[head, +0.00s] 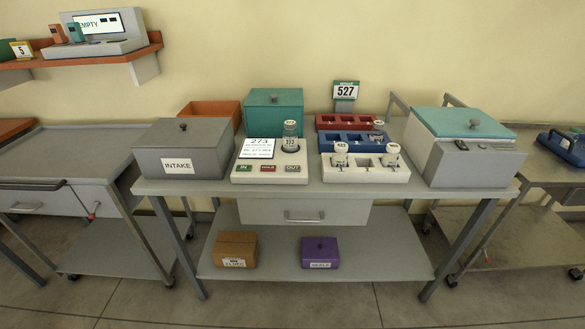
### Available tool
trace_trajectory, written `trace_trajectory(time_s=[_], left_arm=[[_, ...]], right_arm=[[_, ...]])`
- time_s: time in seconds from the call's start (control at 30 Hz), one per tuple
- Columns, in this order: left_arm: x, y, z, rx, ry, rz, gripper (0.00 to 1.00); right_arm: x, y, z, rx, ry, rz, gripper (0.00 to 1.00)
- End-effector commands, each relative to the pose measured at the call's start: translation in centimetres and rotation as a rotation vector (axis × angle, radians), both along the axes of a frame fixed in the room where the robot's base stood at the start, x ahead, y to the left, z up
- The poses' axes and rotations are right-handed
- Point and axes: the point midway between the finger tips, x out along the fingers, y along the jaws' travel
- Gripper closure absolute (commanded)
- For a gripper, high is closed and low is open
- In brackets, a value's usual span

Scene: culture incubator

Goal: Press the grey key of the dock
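The dock (270,180) is a white console on the middle table, left of centre. Its front row has a green key (243,168), a red key (268,169) and a grey key (292,169) at the right end, which seems to read OUT. Its screen (257,147) shows 273 with small text below. A clear bottle (290,140) with a pale cap and a label that seems to read 273 stands upright on the dock behind the grey key. Neither of my grippers is in view.
A grey INTAKE box (182,150) stands left of the dock. A white rack (364,174) with two jars is at its right, with blue (350,141) and red (340,122) racks behind. A teal-lidded case (458,150) stands far right. The table's front edge is close.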

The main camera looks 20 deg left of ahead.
Motion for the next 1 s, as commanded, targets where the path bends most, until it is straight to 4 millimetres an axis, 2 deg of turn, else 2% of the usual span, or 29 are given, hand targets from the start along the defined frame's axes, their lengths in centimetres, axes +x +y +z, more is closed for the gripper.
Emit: trace_trajectory(time_s=[0.03, 0.17, 0.2, 0.23, 0.27, 1.0], left_arm=[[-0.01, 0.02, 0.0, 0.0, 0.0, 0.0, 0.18], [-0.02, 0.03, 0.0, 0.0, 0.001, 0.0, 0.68], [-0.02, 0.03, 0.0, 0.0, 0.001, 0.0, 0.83], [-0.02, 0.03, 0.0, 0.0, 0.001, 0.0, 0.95], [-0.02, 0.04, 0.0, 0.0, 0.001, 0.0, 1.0], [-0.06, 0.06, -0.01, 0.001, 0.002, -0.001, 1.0]], right_arm=[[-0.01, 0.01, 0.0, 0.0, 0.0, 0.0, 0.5], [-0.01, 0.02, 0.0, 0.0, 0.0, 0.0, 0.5], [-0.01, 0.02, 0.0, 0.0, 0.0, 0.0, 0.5], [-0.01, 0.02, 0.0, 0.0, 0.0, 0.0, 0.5], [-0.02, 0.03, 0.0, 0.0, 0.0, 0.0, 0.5], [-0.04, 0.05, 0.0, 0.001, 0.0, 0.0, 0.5]])
